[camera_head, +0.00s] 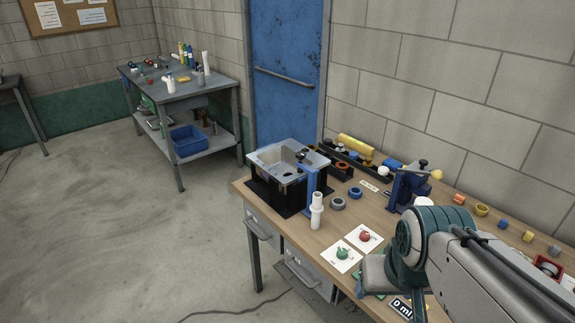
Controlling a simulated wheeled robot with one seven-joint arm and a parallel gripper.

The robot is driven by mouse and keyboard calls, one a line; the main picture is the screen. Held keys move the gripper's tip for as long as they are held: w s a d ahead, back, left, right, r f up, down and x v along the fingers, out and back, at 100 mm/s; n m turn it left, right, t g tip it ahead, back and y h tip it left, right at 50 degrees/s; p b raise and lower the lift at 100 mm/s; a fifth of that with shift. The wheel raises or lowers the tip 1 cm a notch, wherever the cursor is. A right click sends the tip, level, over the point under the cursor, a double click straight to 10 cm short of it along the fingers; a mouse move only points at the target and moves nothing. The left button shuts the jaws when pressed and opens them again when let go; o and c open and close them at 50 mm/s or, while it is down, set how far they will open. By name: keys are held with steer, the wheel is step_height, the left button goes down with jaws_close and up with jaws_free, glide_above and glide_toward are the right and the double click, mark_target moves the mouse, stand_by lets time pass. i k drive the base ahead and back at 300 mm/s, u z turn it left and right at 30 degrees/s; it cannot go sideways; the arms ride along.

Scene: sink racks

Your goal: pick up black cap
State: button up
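I cannot single out the black cap with certainty. A small dark round piece (423,163) shows at the top of the blue vise-like device (405,190) on the wooden workbench (290,222). Black trays (362,165) with small round parts lie along the wall side of the bench. My arm comes in from the lower right, over the front right of the bench. Its grey and teal end section is low over the bench, but no fingertips can be made out. I cannot see whether it holds anything.
A black box-like fixture with a grey top (290,158) stands at the bench's left end. A white stepped cylinder (317,211) stands near the front edge. Cards carry a red knob (365,237) and a green knob (342,253). Several coloured rings and blocks lie at the right.

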mark_target(328, 142)
steer(key=u, duration=0.95)
steer(key=k, duration=1.2)
steer(key=u, duration=0.7)
steer(key=i, duration=2.05)
steer(key=z, duration=0.55)
steer(key=i, duration=1.55)
steer(key=z, duration=0.4)
steer(key=i, duration=1.65)
steer(key=z, duration=1)
steer(key=i, duration=1.2)
steer(key=z, duration=1.05)
